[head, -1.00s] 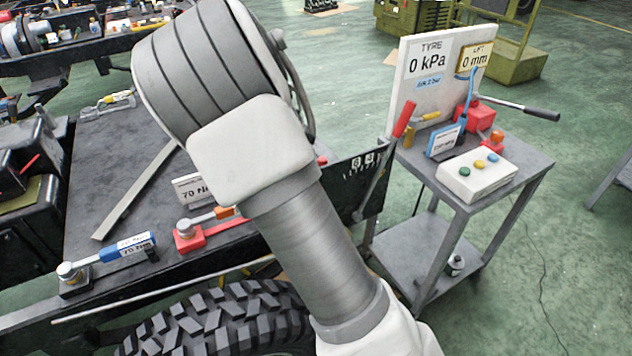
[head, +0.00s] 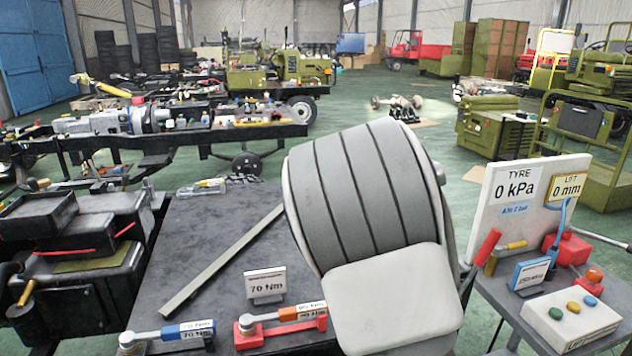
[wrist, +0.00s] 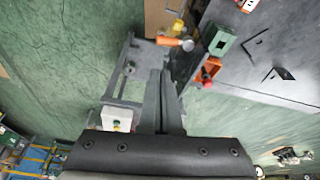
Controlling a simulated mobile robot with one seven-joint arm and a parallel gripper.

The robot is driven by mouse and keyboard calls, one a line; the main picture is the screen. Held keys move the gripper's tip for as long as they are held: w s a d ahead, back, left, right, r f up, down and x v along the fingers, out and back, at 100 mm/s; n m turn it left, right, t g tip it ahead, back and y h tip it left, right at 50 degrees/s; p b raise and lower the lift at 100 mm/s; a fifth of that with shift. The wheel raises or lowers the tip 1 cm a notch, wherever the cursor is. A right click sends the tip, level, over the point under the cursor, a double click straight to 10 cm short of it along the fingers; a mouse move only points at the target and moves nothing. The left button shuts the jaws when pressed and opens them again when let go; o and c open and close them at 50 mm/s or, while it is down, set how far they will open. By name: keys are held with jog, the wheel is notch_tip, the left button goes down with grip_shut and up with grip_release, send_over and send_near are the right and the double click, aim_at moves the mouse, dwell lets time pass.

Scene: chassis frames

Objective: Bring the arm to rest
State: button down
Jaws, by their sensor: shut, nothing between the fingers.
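My arm rises in the lower right middle of the head view, a thick pale link with a ribbed grey joint at its top. It hides part of the dark bench and the near edge of the cart. My gripper (wrist: 161,78) is out of sight in the head view. In the wrist view its two grey fingers lie together with nothing between them. They hang over a grey cart and green floor, and I cannot tell the distance below them.
A dark bench top (head: 225,225) holds a blue-handled wrench (head: 185,331), an orange-handled wrench (head: 295,314) and a 70 Nm sign (head: 265,284). The cart at right carries a gauge board (head: 500,215) and a button box (head: 572,318). Open green floor (head: 420,150) lies behind.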

jog(key=s+a+r+n+t+y, duration=0.1)
jog(key=s+r+n, duration=0.3)
jog(key=s, duration=0.5)
jog(key=s+r+n+t+y, duration=0.1)
jog(key=s+r+n+t, duration=0.1)
jog(key=s+r+n, duration=0.3)
jog(key=s+a+r+n+t+y, duration=0.1)
jog(key=s+r+n, duration=0.3)
jog(key=s, duration=0.8)
jog(key=shift+s+a+r+n+p, duration=0.2)
jog(key=shift+s+a+n+p, duration=0.1)
jog(key=shift+a+n+p, duration=0.1)
